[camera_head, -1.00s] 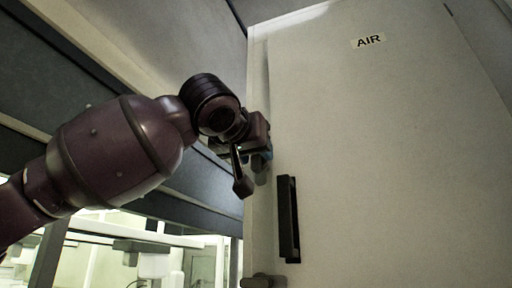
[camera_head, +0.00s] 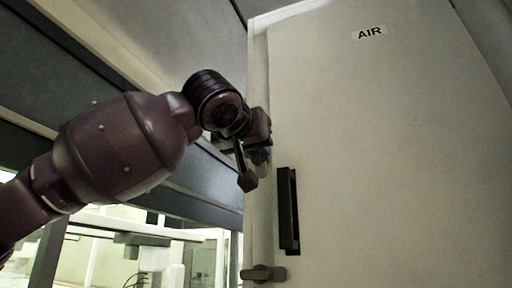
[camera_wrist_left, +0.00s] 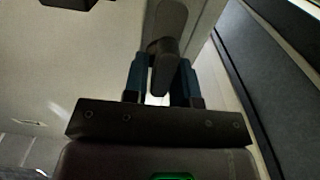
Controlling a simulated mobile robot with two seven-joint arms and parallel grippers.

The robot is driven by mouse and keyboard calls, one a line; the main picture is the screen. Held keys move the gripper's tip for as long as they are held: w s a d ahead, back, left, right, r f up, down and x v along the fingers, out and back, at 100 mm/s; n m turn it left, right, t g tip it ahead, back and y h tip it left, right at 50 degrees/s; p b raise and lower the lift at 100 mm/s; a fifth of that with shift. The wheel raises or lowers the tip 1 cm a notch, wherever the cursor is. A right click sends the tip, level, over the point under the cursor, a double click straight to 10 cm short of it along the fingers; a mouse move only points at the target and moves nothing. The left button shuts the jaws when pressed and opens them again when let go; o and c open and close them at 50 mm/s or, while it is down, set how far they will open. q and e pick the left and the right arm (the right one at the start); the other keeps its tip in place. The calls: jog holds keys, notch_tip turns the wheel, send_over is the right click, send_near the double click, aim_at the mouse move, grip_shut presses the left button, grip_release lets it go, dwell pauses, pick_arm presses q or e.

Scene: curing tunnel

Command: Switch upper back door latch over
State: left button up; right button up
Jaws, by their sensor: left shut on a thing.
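The upper latch is a dark grey lever on the edge of the pale door (camera_head: 390,150). It shows best in the left wrist view (camera_wrist_left: 165,65), between two blue fingertips. My left gripper (camera_head: 262,156) is at the door's left edge, above the black door handle (camera_head: 288,210). It is shut on the latch lever, also in the wrist view (camera_wrist_left: 162,85). In the head view the gripper hides most of the latch. My right gripper is not in view.
A lower latch (camera_head: 263,273) sits on the same door edge below the handle, lying about level. The door carries an "AIR" label (camera_head: 369,33). Dark panels and beams are at the left, with a lit opening (camera_head: 150,255) below them.

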pick_arm(q)
jog(key=n+b, duration=0.3)
jog(key=shift+w+a+f, duration=0.1)
jog(key=shift+a+f, duration=0.05)
jog(key=shift+f, duration=0.15)
jog(key=shift+n+b, duration=0.65)
jog(key=shift+n, duration=0.55)
jog(key=shift+w+a+n+b, duration=0.15)
jog(key=shift+n+b, duration=0.25)
jog(key=shift+n, duration=0.5)
jog(key=n, duration=0.7)
jog(key=n+b, duration=0.1)
jog(key=n, duration=0.2)
jog(key=shift+a+f+n, duration=0.3)
jog(key=shift+f, duration=0.1)
